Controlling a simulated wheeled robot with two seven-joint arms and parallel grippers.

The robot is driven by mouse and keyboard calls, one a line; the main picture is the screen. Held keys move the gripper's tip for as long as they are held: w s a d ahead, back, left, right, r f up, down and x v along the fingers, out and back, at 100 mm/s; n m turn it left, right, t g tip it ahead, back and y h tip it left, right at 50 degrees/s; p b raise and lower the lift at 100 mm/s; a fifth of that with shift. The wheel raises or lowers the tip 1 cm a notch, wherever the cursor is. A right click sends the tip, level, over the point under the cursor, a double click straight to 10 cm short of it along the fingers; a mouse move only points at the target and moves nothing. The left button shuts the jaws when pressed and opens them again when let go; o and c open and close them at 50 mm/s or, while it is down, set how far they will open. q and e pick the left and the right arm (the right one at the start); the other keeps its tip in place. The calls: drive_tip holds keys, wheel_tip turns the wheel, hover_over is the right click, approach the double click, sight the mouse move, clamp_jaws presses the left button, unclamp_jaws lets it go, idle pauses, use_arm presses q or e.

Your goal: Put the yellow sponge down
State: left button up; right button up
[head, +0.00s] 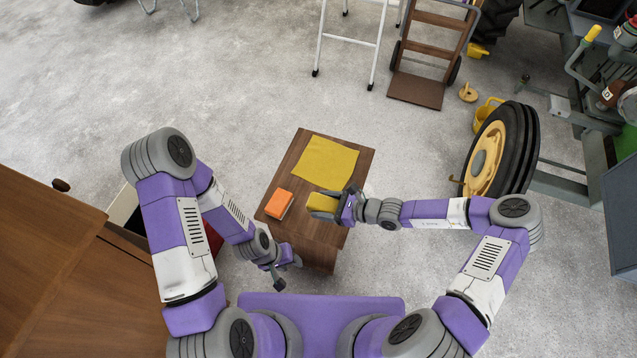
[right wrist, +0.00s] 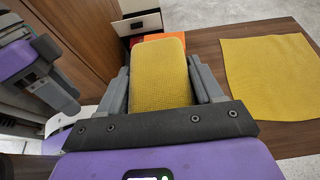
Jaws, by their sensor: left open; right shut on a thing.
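The yellow sponge (head: 322,203) is held in my right gripper (head: 338,205), at the right part of the small wooden table (head: 301,146). In the right wrist view the sponge (right wrist: 159,73) sits between the two fingers of the gripper (right wrist: 162,88). I cannot tell whether the sponge touches the table top. My left gripper (head: 283,275) is open and empty, low beside the table's near left side.
A yellow cloth (head: 326,161) lies flat on the table's far half. An orange sponge-like block (head: 279,203) lies at its left edge. A wooden cabinet (head: 60,270) stands left, with an open drawer. A tractor wheel (head: 503,150) stands right.

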wheel_tip(320, 180, down, 10)
drive_tip(key=b, duration=0.4)
drive_tip(key=shift+w+b, duration=0.1)
drive_tip(key=shift+b, duration=0.2)
drive_tip(key=o, duration=1)
drive_tip(key=shift+o, duration=0.2)
drive_tip(key=shift+r, duration=0.1)
